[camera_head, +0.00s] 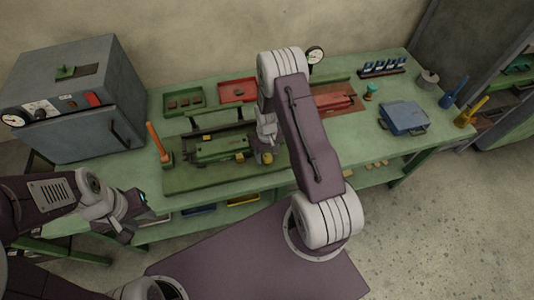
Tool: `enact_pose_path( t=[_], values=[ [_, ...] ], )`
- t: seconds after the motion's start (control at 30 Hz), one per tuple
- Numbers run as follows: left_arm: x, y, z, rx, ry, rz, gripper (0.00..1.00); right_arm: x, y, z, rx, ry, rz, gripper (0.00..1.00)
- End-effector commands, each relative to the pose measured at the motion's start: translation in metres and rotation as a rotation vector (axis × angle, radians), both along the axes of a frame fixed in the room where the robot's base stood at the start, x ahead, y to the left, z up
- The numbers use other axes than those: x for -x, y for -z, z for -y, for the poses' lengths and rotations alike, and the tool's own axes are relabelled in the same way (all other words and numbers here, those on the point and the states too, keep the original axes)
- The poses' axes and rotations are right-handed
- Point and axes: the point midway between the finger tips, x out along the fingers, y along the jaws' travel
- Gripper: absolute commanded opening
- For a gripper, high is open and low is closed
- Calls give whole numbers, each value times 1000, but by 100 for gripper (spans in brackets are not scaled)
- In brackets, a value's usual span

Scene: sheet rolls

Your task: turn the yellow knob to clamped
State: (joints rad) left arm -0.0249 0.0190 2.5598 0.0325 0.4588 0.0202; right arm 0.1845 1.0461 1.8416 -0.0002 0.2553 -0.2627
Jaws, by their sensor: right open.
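The yellow knob (267,158) is small and shows at the front right of the green fixture (220,148) on the green bench. My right gripper (267,148) points down just above and behind the knob, with its arm arching in from the right. It is open; its fingers are small in the picture, and I cannot tell whether they touch the knob or stand around it. My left gripper (133,215) is in front of the bench's left part, away from the fixture. Its jaw state is unclear. Any clamp marking is too small to read.
An orange upright handle (158,143) stands left of the fixture. Green (183,101) and red (238,92) trays lie behind it. A grey oven-like box (80,100) is at the left. A blue case (404,117) lies right.

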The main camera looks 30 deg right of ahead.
Motion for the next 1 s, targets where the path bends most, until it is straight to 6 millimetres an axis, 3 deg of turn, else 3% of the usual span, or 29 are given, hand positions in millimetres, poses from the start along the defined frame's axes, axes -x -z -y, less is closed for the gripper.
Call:
enact_pose_path(
  t=[0.3,0.37,0.53,1.0],
  values=[
    [0,-1,0,0,0,0,36,0,7,0,0,0,2,59],
    [0,-1,0,0,0,0,36,0,7,0,0,0,2,46],
    [0,-1,0,0,0,0,36,0,6,0,0,0,2,0],
    [0,3,0,0,0,0,36,-1,6,1,0,110,2,0]
  ],
)
